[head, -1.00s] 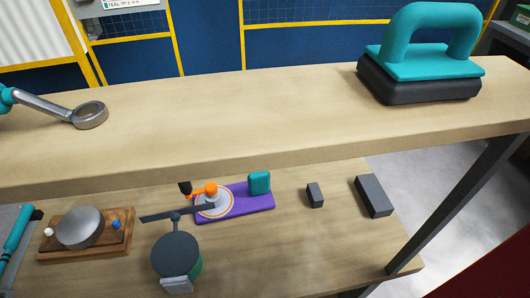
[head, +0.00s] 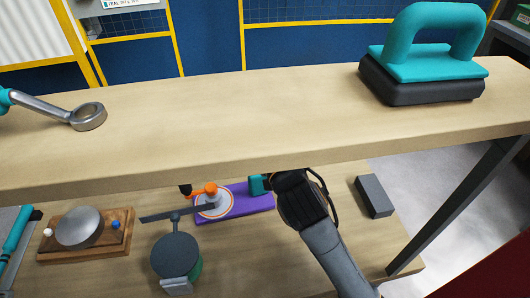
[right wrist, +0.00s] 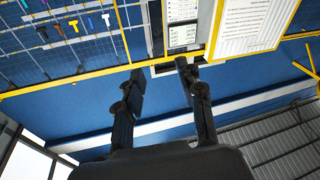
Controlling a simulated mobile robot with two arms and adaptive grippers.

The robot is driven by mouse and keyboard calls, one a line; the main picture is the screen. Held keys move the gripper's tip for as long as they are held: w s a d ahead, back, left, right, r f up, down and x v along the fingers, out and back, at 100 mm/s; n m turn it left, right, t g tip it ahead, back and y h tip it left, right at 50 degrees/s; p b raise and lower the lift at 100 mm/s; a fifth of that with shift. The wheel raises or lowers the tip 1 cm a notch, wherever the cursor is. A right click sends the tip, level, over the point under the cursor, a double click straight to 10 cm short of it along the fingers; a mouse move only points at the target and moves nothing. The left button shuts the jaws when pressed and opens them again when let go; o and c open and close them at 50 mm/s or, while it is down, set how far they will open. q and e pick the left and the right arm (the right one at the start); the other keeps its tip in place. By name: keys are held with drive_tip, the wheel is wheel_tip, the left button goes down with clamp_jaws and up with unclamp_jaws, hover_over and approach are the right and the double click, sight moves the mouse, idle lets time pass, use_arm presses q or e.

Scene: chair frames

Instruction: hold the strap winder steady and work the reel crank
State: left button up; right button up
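The strap winder stands on the lower shelf below the front edge of the upper board. Its purple base (head: 240,202) carries a pale reel (head: 214,208) with an orange rim, an orange crank (head: 207,190) with a black knob (head: 185,189), and a teal block (head: 257,185) at its right end. My right gripper (head: 288,178) is at the right end of the winder, partly covering the teal block; I cannot tell whether it touches. In the right wrist view its fingers (right wrist: 160,70) are apart with nothing between them. My left gripper is not in view.
The upper board (head: 240,130) overhangs the winder's far side, holding a teal-handled block (head: 425,60) and a ring-ended tool (head: 88,116). A dark round-headed object (head: 175,255), a wooden board with a grey dome (head: 80,228) and a dark block (head: 374,196) share the lower shelf.

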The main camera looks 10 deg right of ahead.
drive_tip(key=w+a+f+n+g+y, duration=0.2)
drive_tip(key=w+a+f+n+g, duration=0.2)
drive_tip(key=a+f+g, duration=0.15)
drive_tip(key=n+g+h, duration=0.5)
drive_tip(key=n+g, duration=0.5)
drive_tip(key=g, duration=0.4)
hover_over(260, 177)
drive_tip(key=w+d, duration=0.1)
drive_tip(key=d, duration=0.1)
drive_tip(key=shift+t, duration=0.25)
drive_tip(key=f, duration=0.4)
drive_tip(key=shift+w+a+f, duration=0.1)
drive_tip(key=shift+w+a, duration=0.05)
drive_tip(key=shift+a, duration=0.1)
drive_tip(key=shift+f, duration=0.2)
drive_tip(key=f, duration=0.5)
drive_tip(key=a+f, duration=0.1)
drive_tip(key=f, duration=0.1)
drive_tip(key=shift+a+f, duration=0.1)
drive_tip(key=shift+f, duration=0.05)
clamp_jaws()
